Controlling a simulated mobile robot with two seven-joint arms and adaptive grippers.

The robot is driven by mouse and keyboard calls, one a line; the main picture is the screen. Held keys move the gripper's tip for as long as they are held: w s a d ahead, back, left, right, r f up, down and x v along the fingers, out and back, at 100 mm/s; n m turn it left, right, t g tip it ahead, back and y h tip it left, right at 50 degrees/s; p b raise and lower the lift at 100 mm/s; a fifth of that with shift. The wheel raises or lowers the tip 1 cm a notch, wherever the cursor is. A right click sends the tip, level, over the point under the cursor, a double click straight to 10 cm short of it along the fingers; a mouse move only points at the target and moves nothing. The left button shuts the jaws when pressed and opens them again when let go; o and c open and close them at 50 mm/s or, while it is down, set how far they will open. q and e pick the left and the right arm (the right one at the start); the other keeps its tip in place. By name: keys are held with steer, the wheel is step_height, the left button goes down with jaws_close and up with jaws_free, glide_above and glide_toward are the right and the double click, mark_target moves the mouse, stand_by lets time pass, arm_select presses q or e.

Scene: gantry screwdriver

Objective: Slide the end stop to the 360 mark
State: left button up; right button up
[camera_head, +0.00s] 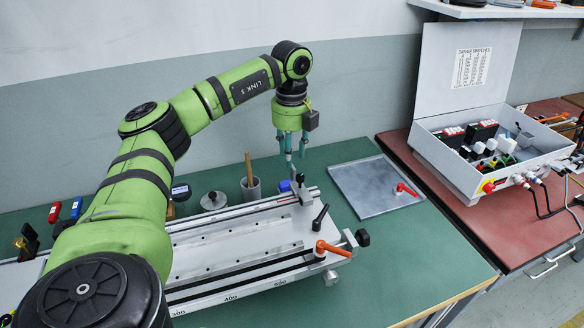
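A metal block with an upright black knob (300,180), which looks like the end stop, sits near the fixture's right end on the back rail. A black lever (320,217) stands beside it. My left gripper (296,157) points down just above and behind the knob. Its teal fingers look apart and empty, and I see no clear contact. Where the block stands on the scale cannot be told. My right gripper is not in view.
An orange lever (333,248) and a black knob (362,238) are at the fixture's right end. A grey plate (375,190) with a red-handled tool lies to the right. A cup (251,190) holding a wooden handle stands behind the rail. An open electrical box (458,175) stands on the red bench.

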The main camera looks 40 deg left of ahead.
mark_target(299, 185)
arm_select(q)
step_height(299, 185, down, 5)
steer(key=shift+f, duration=0.1)
stand_by(0.3)
jaws_close()
